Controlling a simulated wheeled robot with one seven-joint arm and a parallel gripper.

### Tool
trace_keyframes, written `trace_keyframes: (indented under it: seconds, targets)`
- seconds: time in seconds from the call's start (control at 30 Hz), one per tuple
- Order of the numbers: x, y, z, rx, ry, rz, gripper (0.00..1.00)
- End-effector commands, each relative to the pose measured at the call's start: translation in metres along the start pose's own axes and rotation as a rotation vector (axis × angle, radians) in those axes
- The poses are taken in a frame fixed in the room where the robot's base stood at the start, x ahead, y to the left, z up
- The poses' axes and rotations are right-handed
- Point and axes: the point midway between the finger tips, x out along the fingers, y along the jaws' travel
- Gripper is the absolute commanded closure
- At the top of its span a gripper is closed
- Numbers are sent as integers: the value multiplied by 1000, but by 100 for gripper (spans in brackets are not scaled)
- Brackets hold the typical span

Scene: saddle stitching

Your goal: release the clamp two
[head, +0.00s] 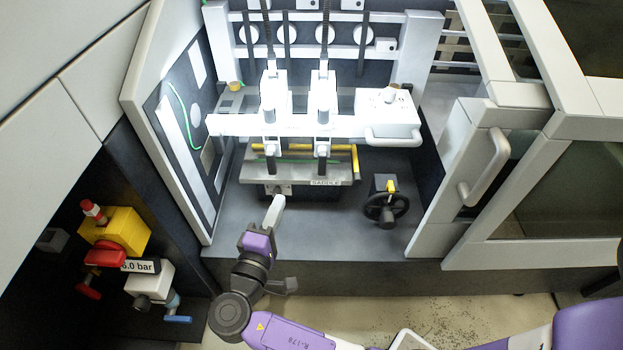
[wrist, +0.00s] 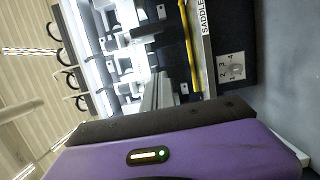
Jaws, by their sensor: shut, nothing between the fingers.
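Two white stitching heads (head: 273,100) (head: 322,100) stand side by side on the white crossbar, with dark clamp-like parts below them. I cannot tell which part is clamp two. The grey saddle (head: 240,180), labelled SADDLE, lies below with a yellow bar (head: 356,160) along it. Contact is not visible.
A black handwheel (head: 385,207) stands right of the saddle. A white box with a handle (head: 388,115) is on the crossbar's right. The open guard door (head: 480,165) flanks the right. A yellow valve block with a red knob (head: 115,235) is at left. The grey deck around the handwheel is clear.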

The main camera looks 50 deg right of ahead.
Motion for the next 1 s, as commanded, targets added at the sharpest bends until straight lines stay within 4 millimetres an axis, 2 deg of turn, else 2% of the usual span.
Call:
trace_keyframes:
  seconds: [0.37, 0.53, 0.67, 1.0]
  targets:
    - [0, -1, 4, -1, -13, -4, 100]
    - [11, -1, 4, 0, -14, -4, 100]
    - [31, -2, 5, 0, -16, -5, 100]
    - [98, -2, 5, 0, -15, -5, 100]
